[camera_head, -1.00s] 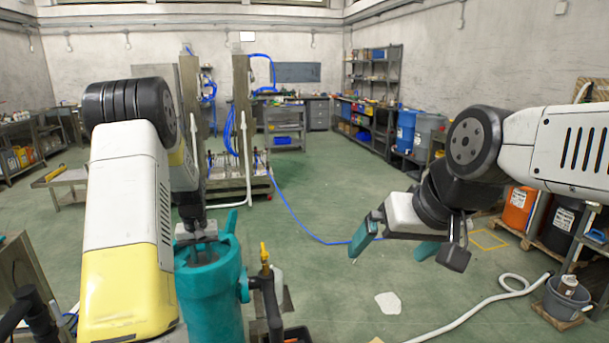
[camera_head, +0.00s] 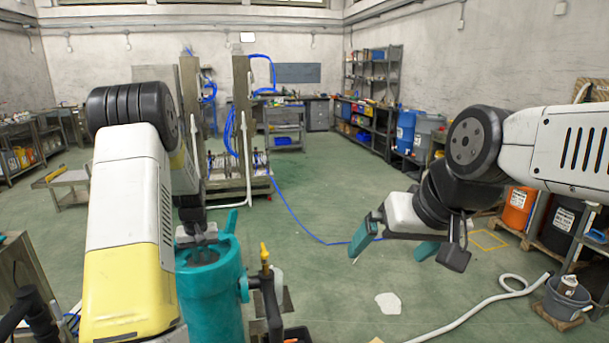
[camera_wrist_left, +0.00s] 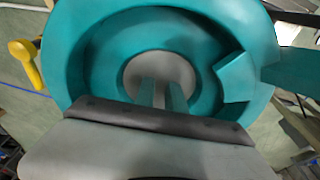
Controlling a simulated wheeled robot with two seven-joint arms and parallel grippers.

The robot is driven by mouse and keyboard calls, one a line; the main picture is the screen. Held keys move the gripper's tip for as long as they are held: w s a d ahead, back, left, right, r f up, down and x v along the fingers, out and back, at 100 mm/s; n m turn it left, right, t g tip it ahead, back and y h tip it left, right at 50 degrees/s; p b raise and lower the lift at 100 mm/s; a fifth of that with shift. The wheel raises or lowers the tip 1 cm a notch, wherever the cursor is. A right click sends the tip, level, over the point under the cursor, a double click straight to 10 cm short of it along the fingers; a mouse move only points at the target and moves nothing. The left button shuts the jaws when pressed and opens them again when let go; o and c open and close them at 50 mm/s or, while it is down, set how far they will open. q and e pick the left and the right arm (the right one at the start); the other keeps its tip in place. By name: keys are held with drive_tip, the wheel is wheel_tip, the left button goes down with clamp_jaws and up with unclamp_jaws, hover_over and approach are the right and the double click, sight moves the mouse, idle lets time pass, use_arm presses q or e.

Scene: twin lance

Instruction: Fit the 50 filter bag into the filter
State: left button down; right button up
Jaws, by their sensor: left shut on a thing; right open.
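The teal filter housing (camera_head: 210,300) stands upright at the lower left of the head view, its round mouth facing up. My left gripper (camera_head: 203,240) points down into that mouth. In the left wrist view, its two fingers (camera_wrist_left: 160,92) reach inside the teal housing (camera_wrist_left: 75,65) and are close together on a pale grey round piece, seemingly the filter bag (camera_wrist_left: 160,62). The bag's lower part is hidden, and I cannot tell how deep it sits. My right gripper (camera_head: 392,250) is open and empty above the floor, well right of the filter.
A valve with a yellow handle (camera_head: 265,254) stands right beside the housing. A blue hose (camera_head: 300,227) and a white hose (camera_head: 470,318) lie on the floor. A grey bucket (camera_head: 567,298) stands at right. The middle floor is mostly clear.

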use_arm(q)
drive_tip(key=shift+s+d+f, duration=0.1)
drive_tip(key=shift+d+f, duration=0.1)
drive_tip(key=shift+f, duration=0.05)
drive_tip(key=shift+a+r, duration=0.1)
drive_tip(key=shift+r, duration=0.85)
idle(0.5)
drive_tip(key=shift+f, duration=0.15)
idle(0.8)
drive_tip(key=shift+f, duration=0.55)
drive_tip(key=c, duration=1.5)
unclamp_jaws()
